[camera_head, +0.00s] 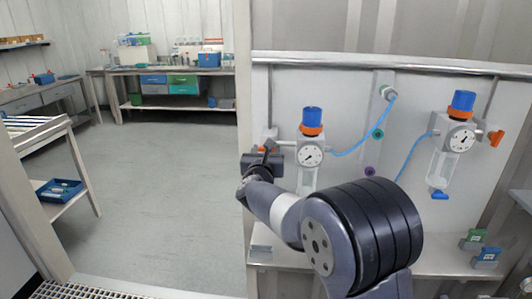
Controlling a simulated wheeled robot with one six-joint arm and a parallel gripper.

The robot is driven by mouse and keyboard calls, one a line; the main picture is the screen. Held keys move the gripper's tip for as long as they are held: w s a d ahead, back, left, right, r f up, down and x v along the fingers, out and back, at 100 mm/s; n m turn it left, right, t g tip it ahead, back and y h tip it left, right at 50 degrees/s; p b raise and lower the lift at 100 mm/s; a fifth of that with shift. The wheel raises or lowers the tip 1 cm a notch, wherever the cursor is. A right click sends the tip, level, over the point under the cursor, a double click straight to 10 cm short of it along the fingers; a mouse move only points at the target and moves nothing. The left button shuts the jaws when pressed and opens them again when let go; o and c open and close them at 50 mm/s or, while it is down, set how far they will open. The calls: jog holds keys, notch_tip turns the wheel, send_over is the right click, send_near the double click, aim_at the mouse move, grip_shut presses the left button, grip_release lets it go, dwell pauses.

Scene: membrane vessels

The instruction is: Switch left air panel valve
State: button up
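The left air unit on the white panel has a blue knob (312,116) with an orange ring, a round gauge (311,155) and a clear bowl below. A small orange part (262,149), likely its valve handle, shows at the panel's left edge, mostly hidden by my gripper. My gripper (268,146) is at that spot, just left of the gauge. Its fingers are small and dark, and I cannot tell if they touch the handle or how far apart they are. The right air unit (458,135) has a similar blue knob and an orange valve handle (496,138).
Blue hoses (352,150) run across the panel near a purple port (372,145). A ledge below holds green and blue blocks (486,257) at right. Open floor (165,190) lies at left, with a bench (165,71) at the back and a blue tray (60,190) on a side table.

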jog(key=shift+a+f+n, duration=0.1)
jog(key=shift+n, duration=3.75)
jog(key=shift+a+f+n, duration=0.1)
jog(key=shift+n, duration=3.75)
jog(key=o, duration=1)
jog(key=shift+s, duration=0.1)
jog(key=s+b, duration=0.2)
jog(key=s, duration=0.8)
jog(key=shift+s+a, duration=0.2)
jog(key=shift+s, duration=0.15)
